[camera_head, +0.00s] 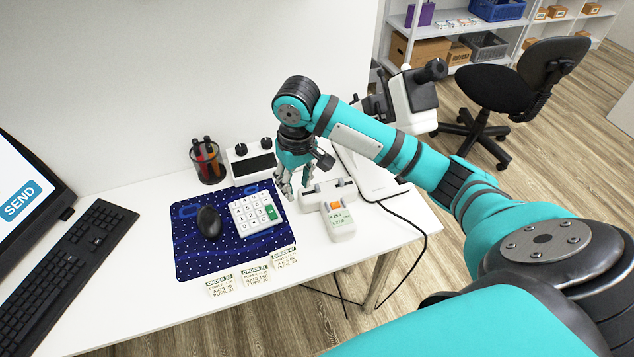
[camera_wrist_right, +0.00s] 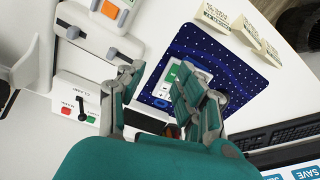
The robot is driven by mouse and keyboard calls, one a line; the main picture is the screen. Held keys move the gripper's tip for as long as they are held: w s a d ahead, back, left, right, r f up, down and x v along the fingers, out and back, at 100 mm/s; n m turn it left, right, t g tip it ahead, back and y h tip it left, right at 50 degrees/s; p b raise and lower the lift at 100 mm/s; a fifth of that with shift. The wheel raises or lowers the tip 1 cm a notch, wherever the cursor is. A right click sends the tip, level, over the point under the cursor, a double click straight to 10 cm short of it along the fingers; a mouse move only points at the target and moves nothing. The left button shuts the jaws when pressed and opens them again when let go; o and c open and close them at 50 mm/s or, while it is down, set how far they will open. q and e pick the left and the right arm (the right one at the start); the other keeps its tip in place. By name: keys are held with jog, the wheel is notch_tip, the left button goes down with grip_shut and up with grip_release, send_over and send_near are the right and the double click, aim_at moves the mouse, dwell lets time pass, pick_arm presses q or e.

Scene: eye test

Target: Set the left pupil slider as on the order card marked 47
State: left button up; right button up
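A white meter with an orange button (camera_head: 336,204) lies right of the blue mat. Its crossbar (camera_head: 312,198) bears two small grey slider knobs; in the wrist view these are the near knob (camera_wrist_right: 112,54) and the far knob (camera_wrist_right: 72,33). Which one is marked left I cannot read. My right gripper (camera_head: 293,186) points down just left of the crossbar, apart from it as far as I can tell. In the wrist view its fingers (camera_wrist_right: 160,82) are spread and empty. Of three order cards, the rightmost (camera_head: 285,258) seems to read 47; its small lines are unclear. My left gripper is out of view.
A keypad (camera_head: 256,213) and a black mouse (camera_head: 209,222) sit on the mat (camera_head: 191,256). Behind stand a pen cup (camera_head: 208,163) and a two-knob box (camera_head: 252,168). A clamp panel (camera_wrist_right: 78,104) with red and green buttons is beside the meter. A white instrument (camera_head: 410,100) stands behind my arm.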

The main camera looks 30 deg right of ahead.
aim_at(317, 186)
jog(key=w+d+r+m, duration=0.3)
jog(key=d+r, duration=0.5)
jog(key=r, duration=0.1)
jog(key=shift+g, duration=0.4)
jog(key=f, duration=1.7)
jog(key=shift+s+a, duration=0.1)
jog(key=shift+a, duration=0.2)
grip_shut()
